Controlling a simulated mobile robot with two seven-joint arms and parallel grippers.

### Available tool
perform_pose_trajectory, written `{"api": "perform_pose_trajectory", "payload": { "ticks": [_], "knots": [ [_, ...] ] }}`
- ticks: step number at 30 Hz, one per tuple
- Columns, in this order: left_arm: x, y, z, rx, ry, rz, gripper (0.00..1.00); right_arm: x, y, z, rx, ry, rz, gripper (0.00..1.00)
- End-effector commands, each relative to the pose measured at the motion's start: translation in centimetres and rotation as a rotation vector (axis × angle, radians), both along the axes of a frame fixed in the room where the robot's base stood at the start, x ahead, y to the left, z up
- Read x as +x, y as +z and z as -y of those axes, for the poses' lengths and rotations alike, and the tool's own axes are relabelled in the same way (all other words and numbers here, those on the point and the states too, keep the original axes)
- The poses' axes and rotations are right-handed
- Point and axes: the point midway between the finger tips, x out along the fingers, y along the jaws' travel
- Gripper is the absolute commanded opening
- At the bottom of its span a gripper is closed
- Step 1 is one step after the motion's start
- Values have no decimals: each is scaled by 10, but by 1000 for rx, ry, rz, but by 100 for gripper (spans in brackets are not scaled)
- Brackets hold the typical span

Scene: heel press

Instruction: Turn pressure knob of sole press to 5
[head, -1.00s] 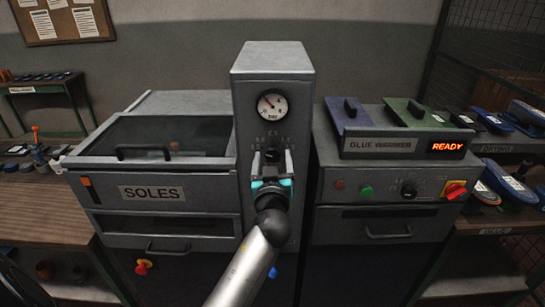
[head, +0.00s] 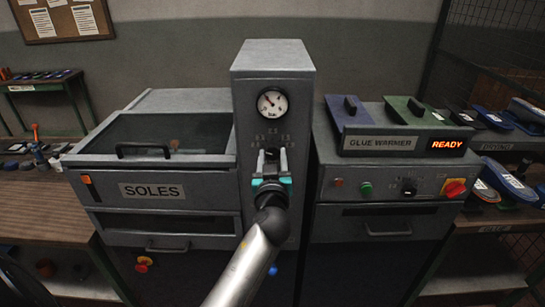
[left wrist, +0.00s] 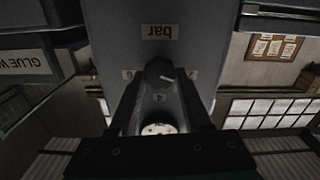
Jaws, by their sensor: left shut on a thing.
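The sole press column (head: 272,60) stands in the middle of the head view, with a round pressure gauge (head: 272,103) whose needle leans up and left. Below it is a printed number scale. My left gripper (head: 271,158) is at the scale and is shut on the pressure knob. In the left wrist view the dark knob (left wrist: 159,71) sits between the two fingers. A short pale mark shows on the knob; the number it points at cannot be read. The labels there appear upside down. My right gripper is not in view.
Left is the SOLES cabinet (head: 150,191) with a handled lid. Right is the glue warmer (head: 380,143) with a lit READY display, a green button, a dark knob and a red switch (head: 454,188). Racks of soles stand at the far right.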

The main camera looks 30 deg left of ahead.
Motion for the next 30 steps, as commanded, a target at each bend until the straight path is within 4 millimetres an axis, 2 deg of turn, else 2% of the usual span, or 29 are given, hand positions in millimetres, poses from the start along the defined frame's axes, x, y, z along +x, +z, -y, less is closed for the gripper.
{"api": "perform_pose_trajectory", "payload": {
  "ticks": [11,30],
  "knots": [
    [0,1,0,133,1,-78,0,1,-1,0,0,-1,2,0],
    [2,2,2,642,1,-388,0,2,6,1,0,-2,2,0]
  ]
}}
